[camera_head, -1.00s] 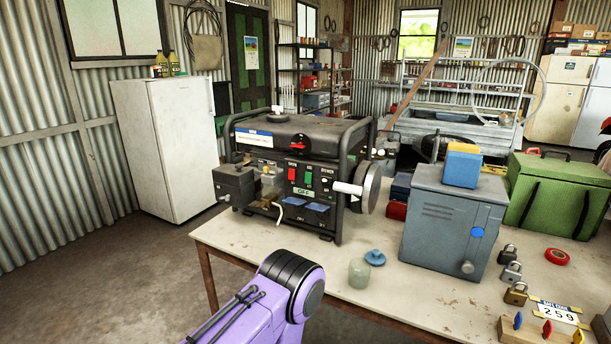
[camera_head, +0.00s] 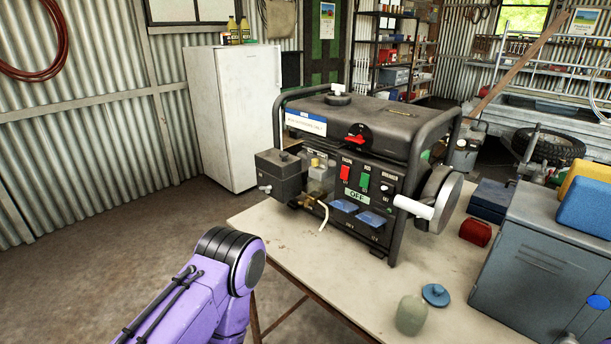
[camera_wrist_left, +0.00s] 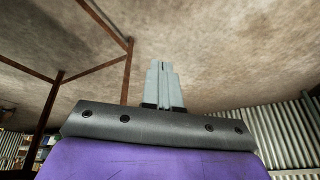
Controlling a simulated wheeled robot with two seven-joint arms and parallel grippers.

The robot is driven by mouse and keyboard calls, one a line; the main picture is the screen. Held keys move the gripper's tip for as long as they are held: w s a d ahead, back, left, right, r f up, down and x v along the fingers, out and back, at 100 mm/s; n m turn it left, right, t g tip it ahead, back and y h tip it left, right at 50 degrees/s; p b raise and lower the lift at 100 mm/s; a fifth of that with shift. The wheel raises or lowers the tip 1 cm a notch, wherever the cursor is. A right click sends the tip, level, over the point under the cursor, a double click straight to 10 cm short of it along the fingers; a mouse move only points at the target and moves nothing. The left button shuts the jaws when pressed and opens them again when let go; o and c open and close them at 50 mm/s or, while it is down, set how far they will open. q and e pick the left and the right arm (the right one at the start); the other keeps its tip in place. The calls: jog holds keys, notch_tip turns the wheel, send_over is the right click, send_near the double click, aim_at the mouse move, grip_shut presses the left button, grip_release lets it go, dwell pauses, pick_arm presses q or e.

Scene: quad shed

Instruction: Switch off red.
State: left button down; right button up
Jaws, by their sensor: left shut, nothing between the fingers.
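A generator (camera_head: 370,150) in a dark tube frame stands on the workbench. Its front panel has a red rocker switch (camera_head: 345,172), a green switch (camera_head: 364,181) beside it, and a breaker (camera_head: 386,188) to the right. An "OFF" label (camera_head: 357,196) sits below the switches. A red knob (camera_head: 355,139) is on top of the panel. My purple left arm is low in the head view, in front of the bench and apart from the generator. My left gripper (camera_wrist_left: 164,85) shows in the left wrist view, shut and empty over the floor. My right gripper is out of view.
The workbench (camera_head: 290,240) also holds a glass jar (camera_head: 411,314), a blue lid (camera_head: 435,294) and a grey metal box (camera_head: 535,265) at the right. A white fridge (camera_head: 237,115) stands behind. Floor left of the bench is clear.

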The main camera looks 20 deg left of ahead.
pick_arm(q)
jog(key=w+d+r+n+t+h+p, duration=0.2)
jog(key=w+r+t, duration=0.1)
jog(key=w+r, duration=0.55)
jog(key=w+d+r+n+t+h+p, duration=0.1)
jog(key=w+r+n+t+h, duration=0.3)
jog(key=w, duration=0.8)
jog(key=w+r+t+h+p, duration=0.1)
jog(key=w+r, duration=0.3)
jog(key=r, duration=0.7)
jog(key=w+d+r+t+h, duration=0.1)
jog(key=w+r, duration=0.3)
jog(key=r, duration=0.7)
jog(key=w+d+r+n+t+h+p, duration=0.1)
jog(key=w+r+t, duration=0.2)
jog(key=r, duration=0.7)
jog(key=shift+w+d+r+p, duration=0.3)
jog(key=shift+w+r, duration=0.1)
jog(key=shift+w, duration=0.45)
jog(key=shift+w, duration=0.1)
